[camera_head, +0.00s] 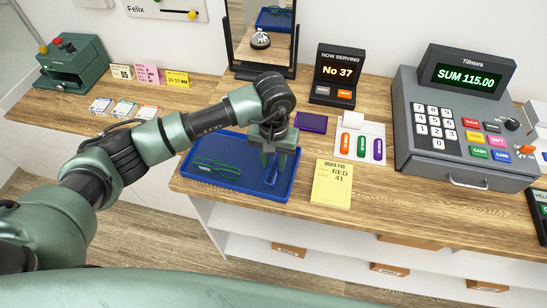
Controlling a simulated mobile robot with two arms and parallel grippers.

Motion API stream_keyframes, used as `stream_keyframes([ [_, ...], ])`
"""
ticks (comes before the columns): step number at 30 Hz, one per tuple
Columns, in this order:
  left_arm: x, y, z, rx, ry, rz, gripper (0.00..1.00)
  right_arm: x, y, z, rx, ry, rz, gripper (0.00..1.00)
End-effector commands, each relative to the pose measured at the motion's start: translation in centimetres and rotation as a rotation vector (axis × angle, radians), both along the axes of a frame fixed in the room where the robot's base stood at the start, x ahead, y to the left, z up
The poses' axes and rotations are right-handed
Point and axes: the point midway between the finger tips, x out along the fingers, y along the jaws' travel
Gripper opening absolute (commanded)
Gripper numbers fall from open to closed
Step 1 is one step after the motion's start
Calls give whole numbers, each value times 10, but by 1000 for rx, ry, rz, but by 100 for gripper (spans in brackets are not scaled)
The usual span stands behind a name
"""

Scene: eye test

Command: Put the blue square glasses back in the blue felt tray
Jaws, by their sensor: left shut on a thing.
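The blue felt tray (228,190) lies at the front edge of the wooden counter, with a raised rim. Green-framed glasses (217,169) lie in its left part. My left gripper (275,172) points down over the right part of the tray. It is shut on the blue square glasses (271,173), which show as a small blue frame between the fingers and are partly hidden by them. I cannot tell whether the glasses touch the tray floor. My right gripper is not in view.
A yellow order pad (331,183) lies right of the tray. A purple pad (311,122) and a card with coloured tags (360,143) lie behind it. A mirror (262,38), a number display (335,75) and a cash register (460,120) stand farther back and right.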

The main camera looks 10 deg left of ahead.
Motion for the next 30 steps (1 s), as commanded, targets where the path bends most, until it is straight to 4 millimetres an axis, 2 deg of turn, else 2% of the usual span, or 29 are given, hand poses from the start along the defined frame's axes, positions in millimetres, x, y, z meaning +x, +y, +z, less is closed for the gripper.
stream_keyframes([
  [12,0,0,-6,1,-1,-1,0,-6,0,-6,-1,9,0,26],
  [13,0,0,-4,1,-1,-1,38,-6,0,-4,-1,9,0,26],
  [15,0,0,-4,1,-1,-1,52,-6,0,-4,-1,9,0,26],
  [27,0,0,1,0,-1,0,52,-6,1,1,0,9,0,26],
  [30,2,0,13,0,-5,-1,52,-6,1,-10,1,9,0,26],
])
